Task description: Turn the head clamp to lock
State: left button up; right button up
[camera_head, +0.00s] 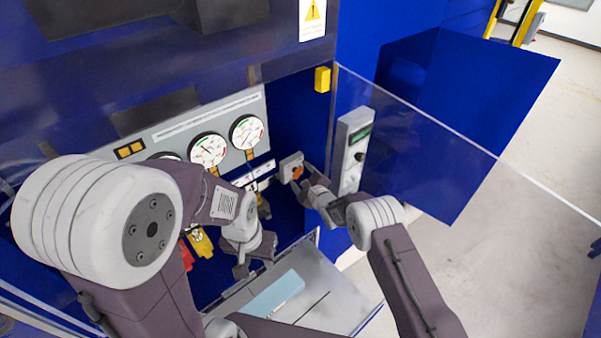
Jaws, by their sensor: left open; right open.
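An orange-red knob (297,173) sits on a small grey box (289,162) at the back of the blue machine bay, right of the gauges. It looks like the head clamp, but I see no label to confirm it. My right gripper (304,179) is open, with its fingers right at the knob; I cannot tell whether they touch it. My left gripper (256,267) is open, low in the bay, above the grey ledge and apart from the knob. It holds nothing that I can see.
Round white gauges (208,149) line a grey panel (180,128). Red and yellow handles (201,242) hang below, partly behind my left arm. A clear door (440,150) stands open at right, beside a grey control box (352,150).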

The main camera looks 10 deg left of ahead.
jog(key=shift+a, duration=0.1)
jog(key=shift+w, duration=0.15)
jog(key=shift+w+f, duration=0.1)
jog(key=c, duration=1.4)
jog(key=shift+o, duration=0.2)
jog(key=shift+f+n+t+b, duration=0.1)
jog(key=shift+n+t+b, duration=0.95)
jog(key=shift+b, duration=2.25)
jog(key=shift+f+n+t+b, duration=0.1)
jog(key=shift+n+t+b, duration=0.25)
jog(key=shift+n+b, duration=2.2)
jog(key=shift+m+b, duration=0.75)
jog(key=shift+m, duration=0.05)
